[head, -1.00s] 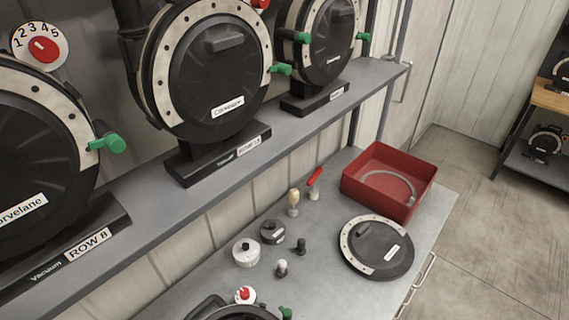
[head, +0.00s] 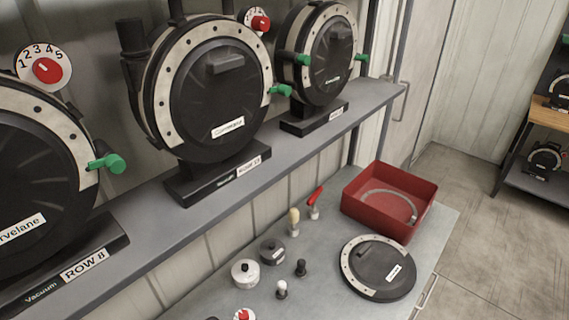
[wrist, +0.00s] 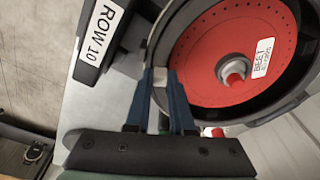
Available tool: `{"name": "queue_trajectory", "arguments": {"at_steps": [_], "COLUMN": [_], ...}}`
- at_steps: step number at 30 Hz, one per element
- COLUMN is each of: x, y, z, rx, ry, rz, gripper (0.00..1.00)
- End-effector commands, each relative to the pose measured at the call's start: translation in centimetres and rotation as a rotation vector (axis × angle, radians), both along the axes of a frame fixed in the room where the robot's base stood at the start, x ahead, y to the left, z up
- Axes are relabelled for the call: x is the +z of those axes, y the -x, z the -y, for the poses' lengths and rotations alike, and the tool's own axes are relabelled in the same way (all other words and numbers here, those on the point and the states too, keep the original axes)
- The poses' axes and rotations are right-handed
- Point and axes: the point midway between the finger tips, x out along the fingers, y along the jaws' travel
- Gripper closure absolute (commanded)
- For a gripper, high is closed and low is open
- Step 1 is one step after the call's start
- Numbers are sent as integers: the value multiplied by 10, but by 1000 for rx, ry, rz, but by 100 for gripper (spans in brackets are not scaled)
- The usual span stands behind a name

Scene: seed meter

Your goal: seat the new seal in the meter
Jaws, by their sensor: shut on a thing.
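In the wrist view my gripper (wrist: 160,78) has its blue fingers closed on a grey strip, which looks like part of a seal (wrist: 159,98). The fingertips are at the left side of an open seed meter's dark rim (wrist: 262,118). Inside that meter is a red seed disc (wrist: 212,62) with a white BEET label and a red hub. Whether the strip touches the rim or lies in it I cannot tell. The rest of the strip is hard to separate from the rim. My gripper is not in the head view.
A ROW 10 label (wrist: 101,32) is beside the open meter. A red tray (head: 362,212) with a grey ring (head: 411,207) stands on the grey bench. A black cover (head: 378,268) lies before it, with several small tools and pots left. Closed meters (head: 213,95) line the shelf.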

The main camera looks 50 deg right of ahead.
Motion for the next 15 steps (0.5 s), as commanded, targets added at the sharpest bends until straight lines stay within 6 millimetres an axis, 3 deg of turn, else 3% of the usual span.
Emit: {"name": "queue_trajectory", "arguments": {"at_steps": [15], "x": [-6], "y": [0], "z": [0], "rx": [0], "ry": [0], "rz": [1], "gripper": [100]}}
